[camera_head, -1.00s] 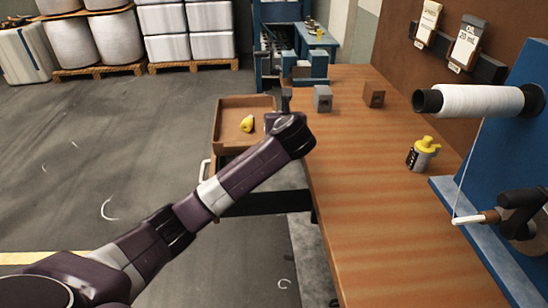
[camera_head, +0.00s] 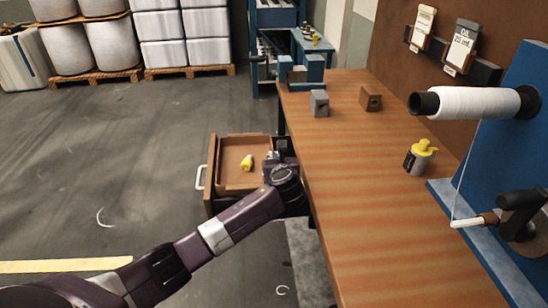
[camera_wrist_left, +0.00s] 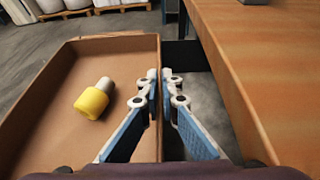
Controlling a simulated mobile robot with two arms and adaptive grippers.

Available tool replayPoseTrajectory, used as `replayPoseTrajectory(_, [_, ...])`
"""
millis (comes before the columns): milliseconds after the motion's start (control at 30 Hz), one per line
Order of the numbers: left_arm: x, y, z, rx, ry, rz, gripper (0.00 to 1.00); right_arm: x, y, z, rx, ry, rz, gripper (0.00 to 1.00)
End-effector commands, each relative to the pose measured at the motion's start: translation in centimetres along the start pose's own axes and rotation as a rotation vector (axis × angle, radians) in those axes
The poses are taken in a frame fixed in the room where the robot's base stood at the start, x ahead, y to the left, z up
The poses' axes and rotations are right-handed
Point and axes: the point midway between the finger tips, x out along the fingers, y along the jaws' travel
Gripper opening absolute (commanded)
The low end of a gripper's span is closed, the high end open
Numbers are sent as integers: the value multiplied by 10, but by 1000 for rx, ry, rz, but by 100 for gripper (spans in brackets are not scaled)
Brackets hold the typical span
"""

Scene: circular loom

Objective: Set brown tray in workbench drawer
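The brown tray (camera_head: 230,184) appears inside the pulled-out workbench drawer (camera_head: 209,165), at its handle end. I cannot tell whether it rests fully on the drawer floor. A yellow piece with a pale end (camera_head: 246,163) lies in the tray; it also shows in the left wrist view (camera_wrist_left: 92,102). My left gripper (camera_head: 270,158) is at the tray's bench-side wall. In the left wrist view its fingers (camera_wrist_left: 160,80) stand on either side of that wall (camera_wrist_left: 159,145), close together, and appear shut on it. My right gripper is out of view.
The drawer's white handle (camera_head: 200,177) faces left. Bare drawer floor (camera_wrist_left: 198,85) lies between tray and workbench (camera_head: 350,190). On the bench are a grey block (camera_head: 319,103), a brown block (camera_head: 370,98) and a yellow-capped bottle (camera_head: 419,157).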

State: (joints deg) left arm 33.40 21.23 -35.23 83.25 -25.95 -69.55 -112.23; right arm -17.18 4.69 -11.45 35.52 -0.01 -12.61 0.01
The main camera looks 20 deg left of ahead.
Motion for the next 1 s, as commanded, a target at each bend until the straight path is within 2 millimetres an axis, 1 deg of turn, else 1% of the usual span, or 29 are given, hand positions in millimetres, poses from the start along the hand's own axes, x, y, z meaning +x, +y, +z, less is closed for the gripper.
replayPoseTrajectory(100, [0, 0, 2, 0, -3, 0, 0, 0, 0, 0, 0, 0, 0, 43])
replayPoseTrajectory(400, [3, 0, -5, 0, -3, 2, 0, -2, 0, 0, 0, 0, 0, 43])
replayPoseTrajectory(500, [3, 0, -7, -1, 0, 1, 13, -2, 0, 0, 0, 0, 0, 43])
replayPoseTrajectory(600, [3, 0, -7, -1, 0, 1, 22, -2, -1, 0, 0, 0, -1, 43])
replayPoseTrajectory(867, [3, 0, -6, -1, 0, 1, 22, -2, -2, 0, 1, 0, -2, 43])
replayPoseTrajectory(1000, [-1, 0, 2, -2, -1, -1, 22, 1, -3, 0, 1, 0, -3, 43])
